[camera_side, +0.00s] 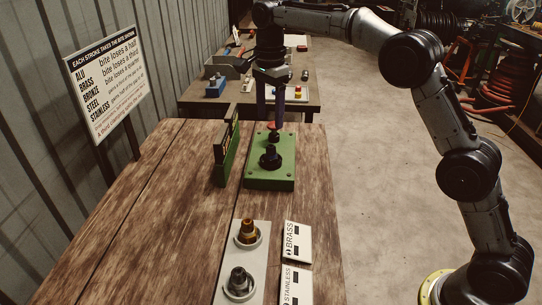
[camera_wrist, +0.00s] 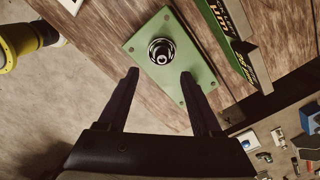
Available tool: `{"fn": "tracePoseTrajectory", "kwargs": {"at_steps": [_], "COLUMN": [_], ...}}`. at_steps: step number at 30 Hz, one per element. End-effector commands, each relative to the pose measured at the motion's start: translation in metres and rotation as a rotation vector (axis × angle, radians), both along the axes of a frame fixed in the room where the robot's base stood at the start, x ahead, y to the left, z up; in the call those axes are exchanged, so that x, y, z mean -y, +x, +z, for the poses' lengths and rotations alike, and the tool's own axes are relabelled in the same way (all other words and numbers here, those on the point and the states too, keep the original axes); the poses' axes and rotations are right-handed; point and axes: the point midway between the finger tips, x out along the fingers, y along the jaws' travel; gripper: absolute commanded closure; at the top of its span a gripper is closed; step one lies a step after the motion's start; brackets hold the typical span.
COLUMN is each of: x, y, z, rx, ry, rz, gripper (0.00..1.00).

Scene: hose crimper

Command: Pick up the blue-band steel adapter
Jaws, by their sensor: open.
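I cannot make out a blue band on any adapter in either view. My gripper (camera_side: 272,118) is open, pointing down over the far end of the near table. In the wrist view my gripper (camera_wrist: 160,80) has its two fingers spread with nothing between them. A dark ringed fitting (camera_side: 270,158) stands upright on a green plate (camera_side: 256,182); the wrist view also shows the fitting (camera_wrist: 161,52) on the green plate (camera_wrist: 134,47), just beyond my fingertips. A brass-coloured adapter (camera_side: 247,231) and a dark grey adapter (camera_side: 239,281) stand on a pale tray (camera_side: 258,262).
BRASS (camera_side: 298,242) and STAINLESS (camera_side: 295,287) cards lie beside the tray. A green upright panel (camera_side: 226,155) stands left of the plate. A farther table holds a blue block (camera_side: 215,87) and a red-topped button (camera_side: 298,92). The near table's left side is clear.

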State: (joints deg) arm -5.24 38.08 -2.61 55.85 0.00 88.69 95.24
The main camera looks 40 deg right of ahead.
Motion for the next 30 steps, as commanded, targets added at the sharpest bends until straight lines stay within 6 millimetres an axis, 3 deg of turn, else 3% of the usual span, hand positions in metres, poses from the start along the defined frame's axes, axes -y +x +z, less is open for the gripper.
{"fn": "tracePoseTrajectory", "kwargs": {"at_steps": [6, 14, 21, 30], "x": [0.001, 0.002, 0.006, 0.006], "y": [0.000, 0.001, 0.004, 0.004], "z": [-0.038, -0.056, -0.090, -0.103], "rx": [-0.003, -0.002, -0.003, 0.000], "ry": [0.000, 0.000, 0.000, 0.000], "rz": [0.000, 0.000, 0.000, 0.000], "gripper": [0.34, 0.34, 0.34, 0.34]}}
